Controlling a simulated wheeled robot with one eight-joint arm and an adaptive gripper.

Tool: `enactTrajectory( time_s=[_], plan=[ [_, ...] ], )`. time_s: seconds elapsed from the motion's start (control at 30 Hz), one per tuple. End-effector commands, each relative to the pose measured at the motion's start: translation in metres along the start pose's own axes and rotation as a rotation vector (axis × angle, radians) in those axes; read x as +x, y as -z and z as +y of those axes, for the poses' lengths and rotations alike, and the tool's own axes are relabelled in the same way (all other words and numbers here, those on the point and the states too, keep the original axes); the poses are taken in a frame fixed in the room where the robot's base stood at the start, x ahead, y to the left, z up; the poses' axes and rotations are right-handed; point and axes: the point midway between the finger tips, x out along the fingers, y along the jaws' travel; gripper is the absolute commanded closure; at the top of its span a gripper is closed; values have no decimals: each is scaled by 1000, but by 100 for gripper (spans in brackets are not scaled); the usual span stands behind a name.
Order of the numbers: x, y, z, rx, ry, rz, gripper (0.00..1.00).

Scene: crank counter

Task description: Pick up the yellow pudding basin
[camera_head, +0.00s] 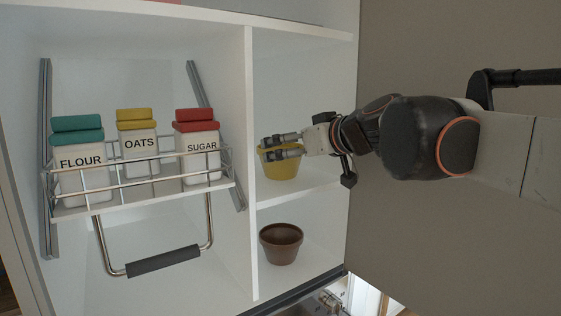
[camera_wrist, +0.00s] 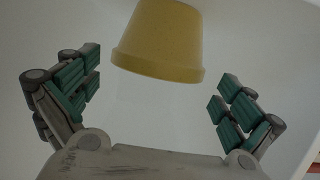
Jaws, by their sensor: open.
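The yellow pudding basin (camera_head: 281,168) stands on the upper shelf of the right-hand compartment in the head view. In the wrist view the yellow basin (camera_wrist: 163,42) shows between and beyond the fingers, with its far end cut off by the frame edge. My gripper (camera_head: 284,147) reaches in from the right, and its fingers overlap the basin's rim in the head view. In the wrist view my gripper (camera_wrist: 155,97) is open, with clear gaps between the basin and both sets of green finger pads. I cannot tell from the head view whether a finger touches the rim.
A brown pot (camera_head: 281,243) stands on the shelf below. A white upright panel (camera_head: 249,110) divides this compartment from a wire rack (camera_head: 140,190) holding flour, oats and sugar canisters, with a dark pull handle (camera_head: 163,261) under it. Bare shelf (camera_head: 325,175) lies right of the basin.

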Motion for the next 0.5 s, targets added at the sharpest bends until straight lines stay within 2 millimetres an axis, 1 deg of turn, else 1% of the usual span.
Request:
enactTrajectory(
  time_s=[0.3, 0.4, 0.5],
  plan=[
    [40, 0, 1, 0, 2, 0, 0],
    [47, -1, 2, -1, 0, 0, 0],
    [49, -1, 2, -1, -1, 0, 0]
  ],
)
